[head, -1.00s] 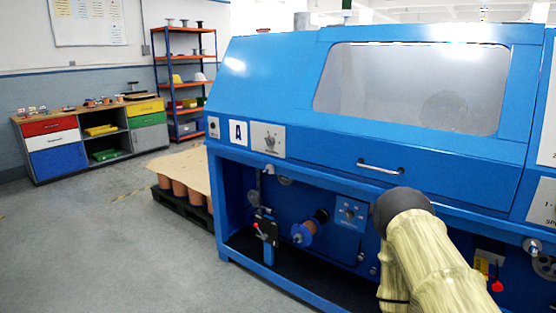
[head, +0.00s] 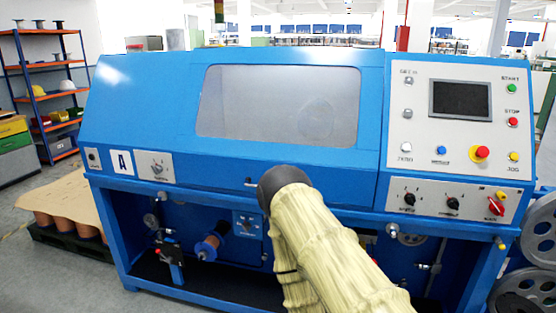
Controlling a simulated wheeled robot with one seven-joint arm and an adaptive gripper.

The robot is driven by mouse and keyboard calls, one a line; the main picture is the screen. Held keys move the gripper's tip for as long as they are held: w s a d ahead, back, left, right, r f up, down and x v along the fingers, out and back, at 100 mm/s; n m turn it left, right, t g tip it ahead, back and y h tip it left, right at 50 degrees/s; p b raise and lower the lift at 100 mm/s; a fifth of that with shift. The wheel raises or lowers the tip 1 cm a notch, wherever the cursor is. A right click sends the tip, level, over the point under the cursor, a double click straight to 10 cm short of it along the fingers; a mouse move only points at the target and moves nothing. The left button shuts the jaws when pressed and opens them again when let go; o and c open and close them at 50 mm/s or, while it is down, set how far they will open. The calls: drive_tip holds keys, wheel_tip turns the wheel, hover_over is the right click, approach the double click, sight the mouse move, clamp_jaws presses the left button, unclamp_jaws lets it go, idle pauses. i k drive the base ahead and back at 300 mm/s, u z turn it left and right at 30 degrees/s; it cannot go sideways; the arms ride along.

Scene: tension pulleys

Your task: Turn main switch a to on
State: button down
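My arm, in a pale sleeve, crosses the lower middle of the view, left of that panel. My gripper is not in view.
Above the switches is a white panel with a dark screen (head: 460,100), coloured buttons and a red emergency knob (head: 480,153). Grey pulley wheels (head: 541,228) stand close by at the right. A pallet with brown cylinders (head: 65,222) stands at the left; floor at the lower left is clear.

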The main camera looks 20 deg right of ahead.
sight(496, 207)
drive_tip(key=z, duration=2.1)
drive_tip(key=k, duration=0.5)
drive_tip(key=z, duration=1.4)
drive_tip(key=i, duration=0.85)
drive_tip(key=u, duration=2.2)
